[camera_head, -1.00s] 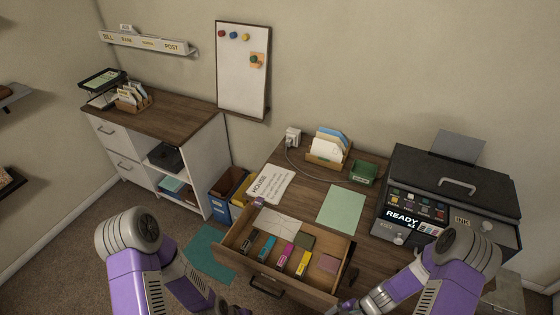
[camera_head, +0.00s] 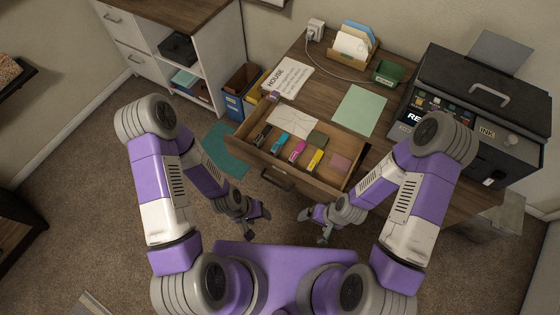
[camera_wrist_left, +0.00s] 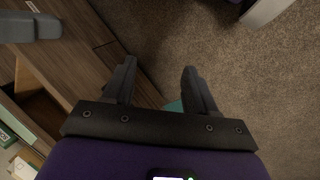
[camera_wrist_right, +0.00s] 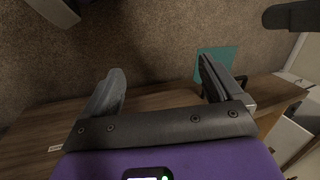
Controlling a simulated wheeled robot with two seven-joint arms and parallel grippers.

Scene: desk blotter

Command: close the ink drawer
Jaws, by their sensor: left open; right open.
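The ink drawer (camera_head: 322,181) stands pulled out from the wooden desk in the head view. Inside it lie several ink cartridges in black, cyan, magenta and yellow, such as the magenta one (camera_head: 297,150), with a white paper and small pads. Its dark handle (camera_head: 277,179) is on the front panel. My left gripper (camera_head: 258,222) is open and empty in front of the drawer, left of the handle and apart from it. Its spread fingers show in the left wrist view (camera_wrist_left: 159,68). My right gripper (camera_head: 313,226) is open and empty to its right, also clear of the drawer front.
A black printer (camera_head: 470,105) stands on the desk's right side. A green sheet (camera_head: 360,110), a HOUSE paper (camera_head: 287,77) and a letter holder (camera_head: 352,45) lie on the desktop. Bins (camera_head: 240,85) and a teal mat (camera_head: 225,150) are left of the drawer.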

